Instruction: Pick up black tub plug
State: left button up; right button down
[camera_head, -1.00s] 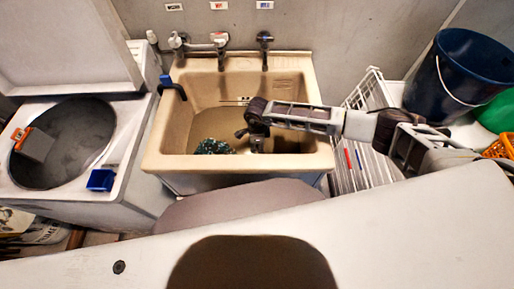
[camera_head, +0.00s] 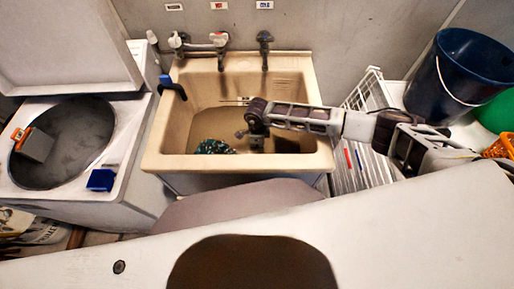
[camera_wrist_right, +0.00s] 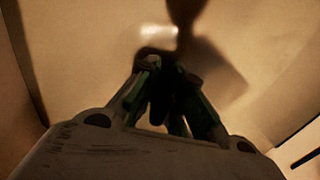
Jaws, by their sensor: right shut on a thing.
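My right gripper (camera_head: 257,146) reaches down into the beige tub sink (camera_head: 160,150), with its arm coming in from the right. In the right wrist view my right gripper (camera_wrist_right: 165,75) has its two fingers close together. They are shut on a dark thing, which I take to be the black tub plug (camera_wrist_right: 159,103); it is mostly hidden between the fingers and in shadow. In the head view the gripper hides the plug. My left gripper is not in view.
A dark green speckled cloth (camera_head: 213,146) lies in the sink beside the gripper. Taps (camera_head: 219,40) stand at the sink's back edge. A washer with an open lid (camera_head: 70,45) is on the left. A white wire rack (camera_head: 350,155) and a blue bucket (camera_head: 465,70) are on the right.

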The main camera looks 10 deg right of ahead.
jog(key=shift+r, duration=0.1)
jog(key=shift+r, duration=4.9)
